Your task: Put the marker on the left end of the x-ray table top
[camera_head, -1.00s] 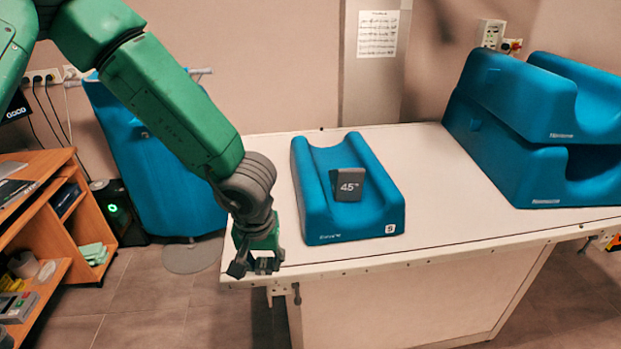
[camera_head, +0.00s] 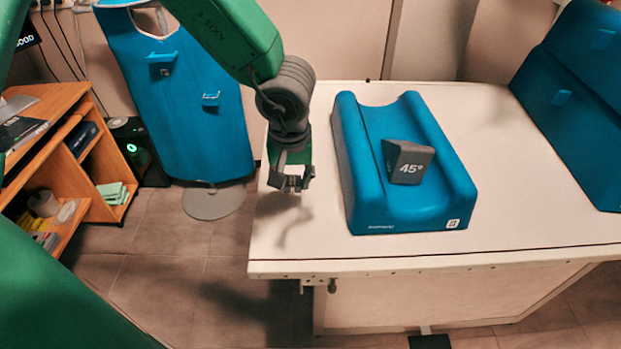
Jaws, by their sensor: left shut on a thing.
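The x-ray table top (camera_head: 285,240) is white, with its left end below and around my left gripper. My left gripper (camera_head: 291,183) points down over that left end, a little above the surface, with its shadow on the top. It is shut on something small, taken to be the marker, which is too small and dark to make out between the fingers. My right gripper is not in view.
A blue cushion (camera_head: 360,190) with a grey 45° wedge (camera_head: 409,161) stands right of my gripper. More blue cushions (camera_head: 575,100) are at the far right. A blue apron (camera_head: 175,100) hangs behind left, beside a wooden shelf (camera_head: 75,150). The table's front-left top is clear.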

